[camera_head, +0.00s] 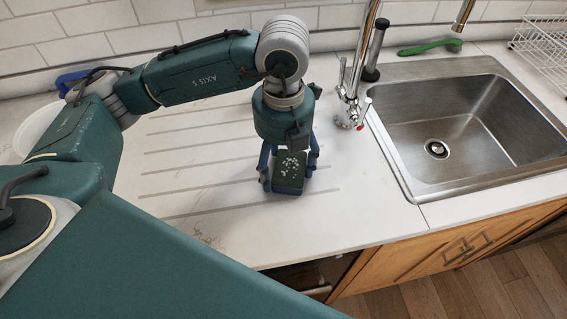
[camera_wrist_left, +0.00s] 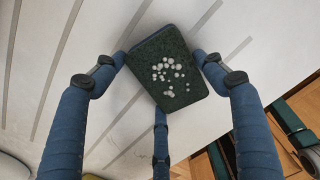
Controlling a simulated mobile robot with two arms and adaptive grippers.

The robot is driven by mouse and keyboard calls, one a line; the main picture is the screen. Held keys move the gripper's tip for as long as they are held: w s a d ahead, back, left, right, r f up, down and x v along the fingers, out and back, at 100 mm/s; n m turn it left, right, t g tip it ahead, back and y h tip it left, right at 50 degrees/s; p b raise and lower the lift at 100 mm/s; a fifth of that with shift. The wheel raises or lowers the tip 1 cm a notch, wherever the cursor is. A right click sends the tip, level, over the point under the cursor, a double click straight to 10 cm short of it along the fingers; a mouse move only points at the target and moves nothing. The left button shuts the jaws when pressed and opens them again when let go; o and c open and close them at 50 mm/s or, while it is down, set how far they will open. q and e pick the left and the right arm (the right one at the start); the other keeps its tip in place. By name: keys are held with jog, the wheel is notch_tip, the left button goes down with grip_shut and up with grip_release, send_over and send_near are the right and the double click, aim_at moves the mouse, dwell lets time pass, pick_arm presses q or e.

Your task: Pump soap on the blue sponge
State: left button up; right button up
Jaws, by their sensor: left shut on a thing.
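The sponge (camera_head: 289,181) has a dark green top face dotted with white soap-like blobs, and a thin bluish side edge. My left gripper (camera_head: 290,165) is shut on it over the counter in front of the faucet. In the left wrist view, the blue fingers of my left gripper (camera_wrist_left: 159,75) close around the sponge (camera_wrist_left: 150,85) from several sides, with the blobs facing the camera. I cannot tell if its underside touches the counter. My right gripper is not in view.
The chrome faucet (camera_head: 352,80) stands right of my gripper, beside the empty steel sink (camera_head: 455,125). A white round dish (camera_head: 30,130) is at far left. The grooved counter (camera_head: 215,190) is mostly clear.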

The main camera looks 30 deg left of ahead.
aim_at(283, 166)
pick_arm(q)
jog(key=o, duration=0.4)
jog(key=shift+o, duration=0.2)
jog(key=shift+r, duration=0.4)
jog(key=c, duration=0.5)
jog(key=shift+r+p, duration=2.15)
jog(key=shift+r, duration=1.35)
